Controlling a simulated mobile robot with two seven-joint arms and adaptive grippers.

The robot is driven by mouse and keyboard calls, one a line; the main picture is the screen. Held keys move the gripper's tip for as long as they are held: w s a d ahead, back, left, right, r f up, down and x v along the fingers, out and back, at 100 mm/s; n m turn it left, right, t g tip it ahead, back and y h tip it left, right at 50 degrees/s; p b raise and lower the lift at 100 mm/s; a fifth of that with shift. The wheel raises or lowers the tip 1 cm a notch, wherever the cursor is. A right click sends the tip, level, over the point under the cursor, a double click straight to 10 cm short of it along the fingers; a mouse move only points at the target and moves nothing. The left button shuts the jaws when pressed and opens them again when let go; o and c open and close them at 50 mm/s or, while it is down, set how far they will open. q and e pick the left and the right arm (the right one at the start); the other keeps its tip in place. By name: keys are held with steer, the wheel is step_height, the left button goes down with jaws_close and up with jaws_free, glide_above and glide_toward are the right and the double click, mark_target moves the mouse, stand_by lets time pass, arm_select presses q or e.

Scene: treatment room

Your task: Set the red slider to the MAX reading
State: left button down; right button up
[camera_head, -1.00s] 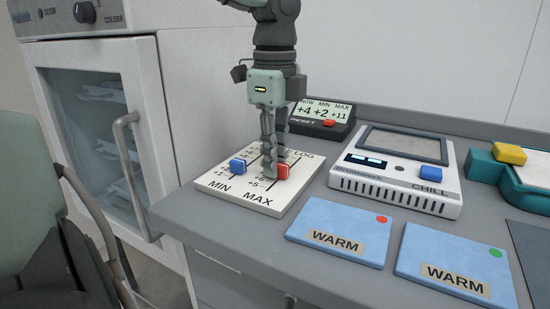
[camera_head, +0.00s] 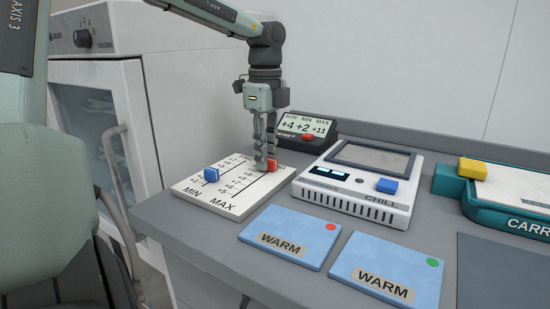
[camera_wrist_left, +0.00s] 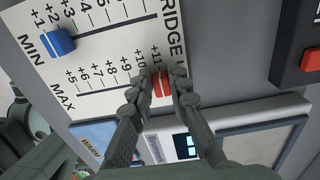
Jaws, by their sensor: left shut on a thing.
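The white slider board (camera_head: 205,196) lies on the counter with a MIN scale and a MAX scale. My left gripper (camera_head: 266,162) is shut on the red slider (camera_head: 271,166), near the far end of the MAX scale. In the left wrist view the fingers (camera_wrist_left: 156,92) are around the red slider (camera_wrist_left: 162,84), at about the +11 mark; the fingers partly hide it. The blue slider (camera_head: 211,175) sits on the MIN scale, near +2 in the left wrist view (camera_wrist_left: 61,42). The display (camera_head: 303,125) behind reads NOW +4, MIN +2, MAX +11. My right gripper is not in view.
A white device (camera_head: 352,205) with a blue button stands right of the board. Two blue WARM packs (camera_head: 291,225) lie in front. A teal carrier (camera_head: 452,182) with a yellow latch is at the right. A glass-door fridge (camera_head: 142,134) stands at the left.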

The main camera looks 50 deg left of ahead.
arm_select(q)
steer(key=shift+w+r, duration=0.15)
steer(key=shift+w, duration=0.1)
steer(key=c, duration=1.4)
jaws_free()
steer(key=shift+c, duration=0.2)
step_height(320, 180, up, 12)
steer(key=shift+s, duration=0.1)
